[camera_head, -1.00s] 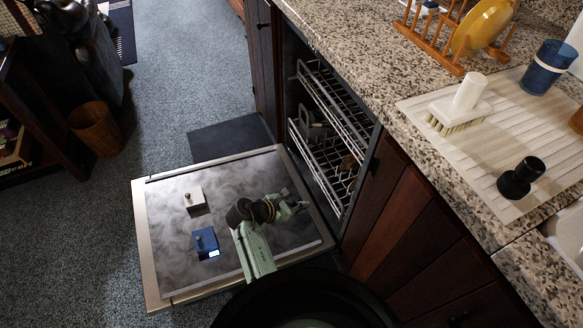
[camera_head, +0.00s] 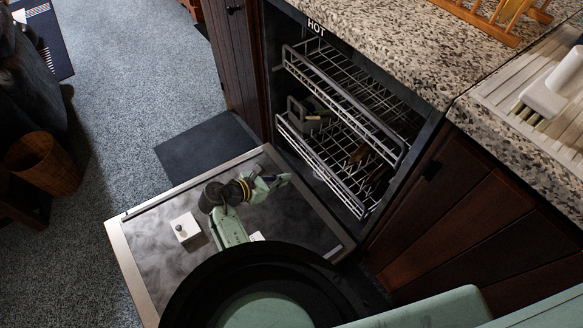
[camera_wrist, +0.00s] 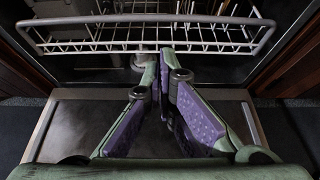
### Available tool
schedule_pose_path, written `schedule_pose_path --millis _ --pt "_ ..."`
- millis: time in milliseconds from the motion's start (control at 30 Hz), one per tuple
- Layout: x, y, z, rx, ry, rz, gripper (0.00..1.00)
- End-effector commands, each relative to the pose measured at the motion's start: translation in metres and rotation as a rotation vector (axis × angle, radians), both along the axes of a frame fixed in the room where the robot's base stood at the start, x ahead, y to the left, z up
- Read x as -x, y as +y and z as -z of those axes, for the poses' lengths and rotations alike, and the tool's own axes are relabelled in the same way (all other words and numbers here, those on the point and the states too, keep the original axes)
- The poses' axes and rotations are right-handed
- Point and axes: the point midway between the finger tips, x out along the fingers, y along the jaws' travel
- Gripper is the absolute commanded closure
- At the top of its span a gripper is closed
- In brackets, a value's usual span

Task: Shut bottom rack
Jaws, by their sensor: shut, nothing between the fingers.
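The bottom rack (camera_head: 335,178) is a wire rack low in the open dishwasher, below the upper rack (camera_head: 345,90). It holds a grey item (camera_head: 308,112) and some brown-handled pieces (camera_head: 360,152). My gripper (camera_head: 284,180) is over the lowered door (camera_head: 160,262), just in front of the bottom rack. In the wrist view my gripper (camera_wrist: 166,62) has its fingertips together and empty. The tips overlap the wire rack's front (camera_wrist: 95,46) in that view; I cannot tell whether they touch it.

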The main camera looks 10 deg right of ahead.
Motion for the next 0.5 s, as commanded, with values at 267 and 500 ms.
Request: schedule_pose_path --millis 267,500 --pt "-0.015 -0.039 0.021 0.000 0.001 0.004 1.00" --pt "-0.033 -0.081 0.045 -0.001 0.001 0.002 1.00"
